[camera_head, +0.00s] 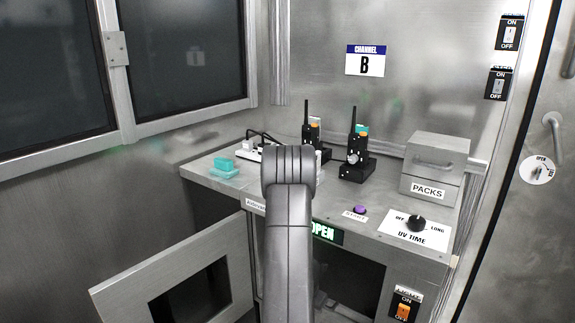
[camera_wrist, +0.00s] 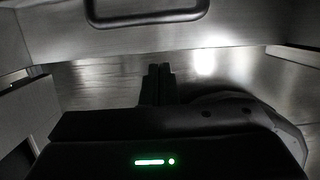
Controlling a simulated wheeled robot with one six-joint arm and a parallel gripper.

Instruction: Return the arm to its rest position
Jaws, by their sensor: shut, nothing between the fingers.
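My arm rises through the middle of the head view, its grey link bending at a rounded joint in front of the metal counter (camera_head: 225,185). The gripper end is hidden from the head view. In the wrist view my gripper (camera_wrist: 157,84) shows as two dark fingers, side by side and closed with nothing between them. I cannot tell whether the fingers touch anything.
An open cabinet door (camera_head: 115,293) with a window swings out at lower left. On the counter are two radios in chargers (camera_head: 356,160), a teal item (camera_head: 224,165), a purple button (camera_head: 360,210), a UV TIME dial (camera_head: 416,223) and a PACKS box (camera_head: 433,165). A door stands at far right.

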